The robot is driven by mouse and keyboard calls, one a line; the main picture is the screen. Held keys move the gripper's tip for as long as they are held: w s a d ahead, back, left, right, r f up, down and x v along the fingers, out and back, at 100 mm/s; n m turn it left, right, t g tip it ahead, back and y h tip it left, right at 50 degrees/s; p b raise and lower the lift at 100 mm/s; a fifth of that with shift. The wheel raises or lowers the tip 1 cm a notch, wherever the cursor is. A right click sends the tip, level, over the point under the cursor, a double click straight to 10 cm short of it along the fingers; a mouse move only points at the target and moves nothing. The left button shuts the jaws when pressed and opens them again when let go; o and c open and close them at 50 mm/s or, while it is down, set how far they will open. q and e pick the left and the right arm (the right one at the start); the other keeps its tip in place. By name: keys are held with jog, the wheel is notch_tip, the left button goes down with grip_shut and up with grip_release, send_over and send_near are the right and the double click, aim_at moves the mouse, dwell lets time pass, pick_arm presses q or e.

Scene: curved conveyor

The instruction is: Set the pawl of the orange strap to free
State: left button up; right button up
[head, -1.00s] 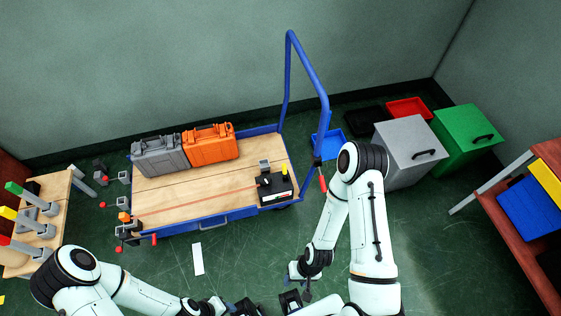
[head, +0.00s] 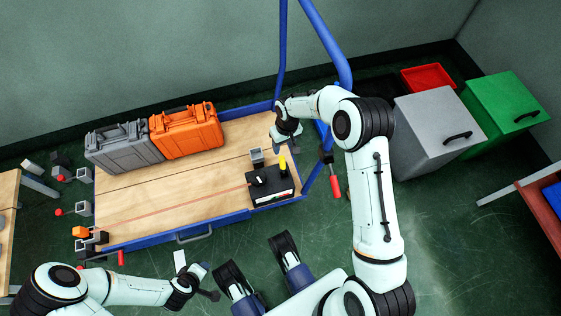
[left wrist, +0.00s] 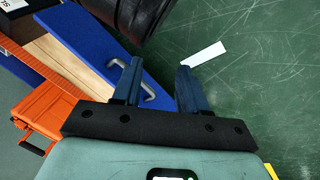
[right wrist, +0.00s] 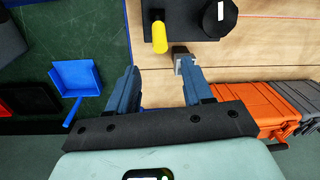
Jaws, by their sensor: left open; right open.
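An orange block (head: 80,232) sits on a dark ratchet fitting at the cart's front left corner. A thin reddish-orange strap line (head: 165,203) runs along the wooden deck towards a black box (head: 270,186) with a yellow handle (head: 282,163). The pawl is too small to tell. My right gripper (head: 287,138) is open and empty above the deck's right end. In the right wrist view, a small grey block (right wrist: 184,65) is close to one fingertip, beside the black box (right wrist: 185,18). My left gripper (head: 207,285) is open and empty in front of the cart.
A grey case (head: 124,147) and an orange case (head: 187,131) stand at the deck's back. A blue push handle (head: 335,62) rises at the right. Grey (head: 437,130) and green (head: 508,108) bins stand beyond it. The deck's middle is clear.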

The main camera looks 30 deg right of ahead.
aim_at(281, 161)
jog(key=f, duration=0.3)
jog(key=f+b, duration=0.1)
jog(key=f, duration=0.3)
jog(key=a+f+b, duration=0.1)
jog(key=f, duration=0.2)
jog(key=shift+s+f, duration=0.1)
jog(key=shift+f, duration=0.05)
pick_arm(q)
jog(key=s+f+g, duration=0.2)
jog(key=s+f, duration=0.3)
jog(key=s, duration=0.1)
jog(key=shift+a+b, duration=0.4)
jog(key=shift+b, duration=0.05)
pick_arm(e)
jog(key=shift+f, duration=0.7)
pick_arm(q)
jog(key=shift+s+f, duration=0.1)
pick_arm(e)
grip_shut()
